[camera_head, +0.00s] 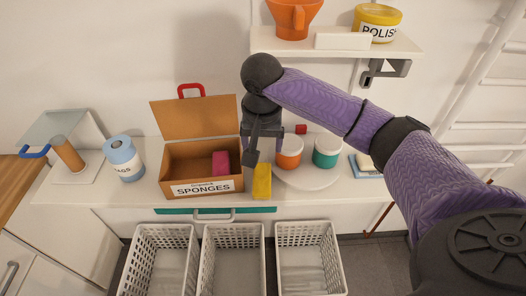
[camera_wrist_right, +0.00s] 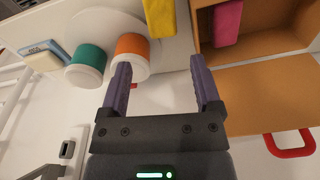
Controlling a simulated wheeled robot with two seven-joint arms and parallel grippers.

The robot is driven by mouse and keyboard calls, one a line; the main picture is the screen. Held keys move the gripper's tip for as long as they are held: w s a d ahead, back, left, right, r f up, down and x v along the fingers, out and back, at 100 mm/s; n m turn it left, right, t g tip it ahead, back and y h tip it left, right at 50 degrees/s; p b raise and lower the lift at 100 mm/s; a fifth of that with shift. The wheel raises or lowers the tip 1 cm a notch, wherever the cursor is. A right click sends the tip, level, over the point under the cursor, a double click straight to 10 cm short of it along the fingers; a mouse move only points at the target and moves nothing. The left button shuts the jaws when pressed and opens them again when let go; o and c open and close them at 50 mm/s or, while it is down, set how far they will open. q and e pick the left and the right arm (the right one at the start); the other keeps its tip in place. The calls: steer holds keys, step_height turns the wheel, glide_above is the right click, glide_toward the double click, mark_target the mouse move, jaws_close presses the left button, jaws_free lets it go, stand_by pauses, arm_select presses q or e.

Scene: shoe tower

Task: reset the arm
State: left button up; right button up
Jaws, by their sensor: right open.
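My right arm reaches in from the right in the head view, with its purple sleeve crossing the upper right. My right gripper (camera_head: 256,152) hangs over the counter between the sponges box and the round plate, above the yellow sponge (camera_head: 262,182). In the right wrist view the two purple fingers of this gripper (camera_wrist_right: 157,80) stand wide apart with nothing between them. The yellow sponge (camera_wrist_right: 160,18) shows beyond the fingertips, apart from them. My left arm and left gripper are not in view.
The open sponges box (camera_head: 208,188) holds a pink sponge (camera_head: 221,163). A round plate (camera_head: 306,180) bears an orange-banded jar (camera_head: 289,152) and a green-banded jar (camera_head: 327,151). A blue roll (camera_head: 123,158) stands left. A shelf (camera_head: 340,42) hangs above; white baskets (camera_head: 233,232) stand below.

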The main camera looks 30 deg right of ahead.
steer(key=shift+r, duration=0.25)
